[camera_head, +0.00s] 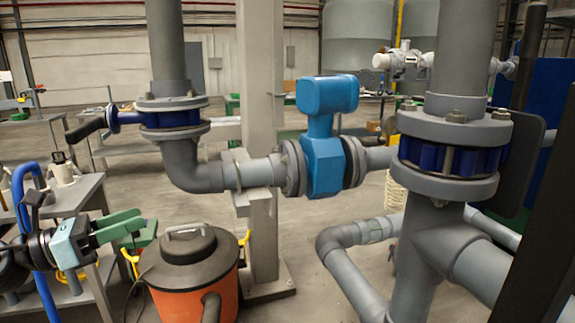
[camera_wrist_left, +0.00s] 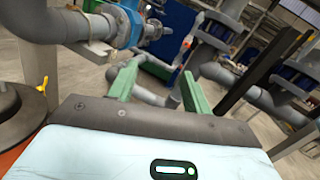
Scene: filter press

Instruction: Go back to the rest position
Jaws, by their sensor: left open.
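My left gripper (camera_head: 122,229) comes in from the left in the head view, with green fingers pointing right. It is open and empty, in the air to the left of the grey pipework and above the left of the orange vacuum. In the left wrist view its two green fingers (camera_wrist_left: 157,88) are spread apart with nothing between them. My right gripper is not in view.
An orange vacuum (camera_head: 172,285) with a dark lid stands below the pipes. A blue flow meter (camera_head: 322,165) sits on the grey pipe (camera_head: 205,178). A blue-flanged pipe (camera_head: 447,160) stands at right. A grey table (camera_head: 85,195) is at left.

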